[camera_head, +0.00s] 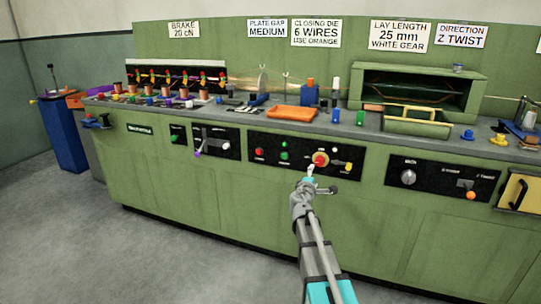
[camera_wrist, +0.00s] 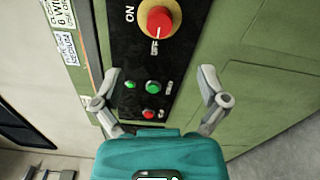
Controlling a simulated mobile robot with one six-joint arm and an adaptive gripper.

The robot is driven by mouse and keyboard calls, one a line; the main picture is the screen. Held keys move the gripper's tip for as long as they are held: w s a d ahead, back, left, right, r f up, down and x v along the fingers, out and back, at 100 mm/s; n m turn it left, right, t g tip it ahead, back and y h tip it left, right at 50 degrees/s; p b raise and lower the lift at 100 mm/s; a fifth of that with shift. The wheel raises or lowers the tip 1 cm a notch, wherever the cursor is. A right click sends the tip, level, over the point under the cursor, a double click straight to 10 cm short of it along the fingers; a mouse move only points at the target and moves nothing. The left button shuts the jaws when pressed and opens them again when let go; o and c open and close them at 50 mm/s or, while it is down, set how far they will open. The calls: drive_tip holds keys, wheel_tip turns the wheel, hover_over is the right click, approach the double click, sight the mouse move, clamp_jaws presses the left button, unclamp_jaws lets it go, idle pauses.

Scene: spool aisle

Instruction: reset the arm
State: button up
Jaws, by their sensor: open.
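My gripper (camera_head: 318,182) is open and empty at the end of my extended arm, in front of the middle control panel (camera_head: 290,160) of the green machine. In the wrist view my gripper (camera_wrist: 163,95) has its two fingers spread wide, with the panel between them. A red rotary knob (camera_head: 320,159) sits just above my gripper in the head view. It also shows in the wrist view (camera_wrist: 160,20), beyond the fingers, with ON and OFF labels. Two green buttons and a red button (camera_wrist: 149,114) show between the fingers. I cannot tell if a fingertip touches the panel.
The green bench (camera_head: 210,190) runs across the view. Its top holds an orange tray (camera_head: 292,113), a row of spools (camera_head: 170,90) and a green-framed housing (camera_head: 425,85). The grey floor (camera_head: 90,255) is clear at the lower left.

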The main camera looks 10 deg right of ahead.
drive_tip(key=s+a+f+m+g+y, duration=0.1)
drive_tip(key=s+a+f+m+g, duration=0.1)
drive_tip(key=s+f+m+g, duration=0.45)
drive_tip(key=s+a+f+m+g+y, duration=0.1)
drive_tip(key=s+a+f+m+g, duration=0.25)
drive_tip(key=s, duration=0.55)
drive_tip(key=s+a+f+m+g+y, duration=0.2)
drive_tip(key=s+a+f+g+y, duration=0.15)
drive_tip(key=s+a, duration=0.4)
drive_tip(key=s+a+f+m+g+y, duration=0.2)
drive_tip(key=s+a+f+y, duration=0.25)
drive_tip(key=s+a, duration=0.3)
wheel_tip(320, 180, up, 37)
drive_tip(key=p, duration=3.8)
drive_tip(key=shift+s+d+r, duration=0.2)
drive_tip(key=shift+s, duration=0.1)
drive_tip(key=shift+t, duration=0.25)
